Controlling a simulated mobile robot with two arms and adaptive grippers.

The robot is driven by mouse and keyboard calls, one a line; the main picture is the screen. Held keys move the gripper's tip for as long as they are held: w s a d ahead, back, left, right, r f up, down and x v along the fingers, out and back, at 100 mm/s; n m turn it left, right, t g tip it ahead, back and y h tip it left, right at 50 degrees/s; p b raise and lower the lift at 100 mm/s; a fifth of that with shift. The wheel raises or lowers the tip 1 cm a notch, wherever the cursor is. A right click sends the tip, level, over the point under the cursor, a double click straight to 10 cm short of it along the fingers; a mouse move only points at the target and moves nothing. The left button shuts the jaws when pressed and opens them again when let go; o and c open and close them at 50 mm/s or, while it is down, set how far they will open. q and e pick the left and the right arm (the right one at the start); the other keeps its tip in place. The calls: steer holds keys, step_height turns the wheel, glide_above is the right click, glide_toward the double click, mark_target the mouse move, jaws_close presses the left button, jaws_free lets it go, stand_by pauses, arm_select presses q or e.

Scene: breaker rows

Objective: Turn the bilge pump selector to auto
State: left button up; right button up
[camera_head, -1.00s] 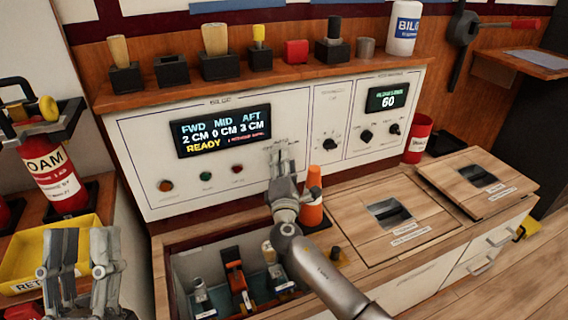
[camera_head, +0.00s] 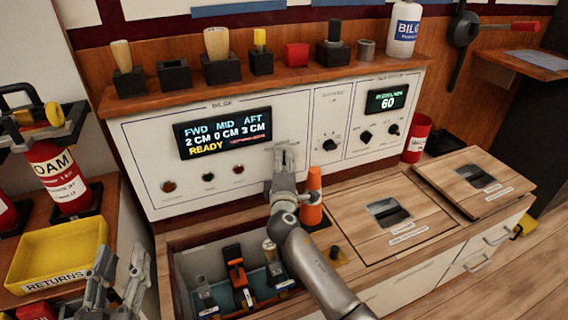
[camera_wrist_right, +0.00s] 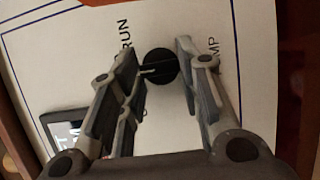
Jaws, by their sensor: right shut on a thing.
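The black selector knob (camera_wrist_right: 160,67) sits on the white bilge panel (camera_head: 150,150) and shows between the fingers in the right wrist view. Its pale pointer line lies roughly level in that view. Lettering "RUN" and a partly hidden word ending in "MP" stand on either side. My right gripper (camera_wrist_right: 166,85) is shut on the knob. In the head view the right gripper (camera_head: 285,158) hides the knob, just right of the lit display (camera_head: 222,132), which reads "READY". My left gripper (camera_head: 120,258) is open and empty at the lower left.
An open bin (camera_head: 180,250) of tools lies below the panel. Other knobs (camera_head: 330,144) are further right. A yellow returns tray (camera_head: 60,252) is at left.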

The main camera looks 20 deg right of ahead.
steer(key=shift+f, duration=0.1)
steer(key=o, duration=1)
steer(key=v, duration=1.2)
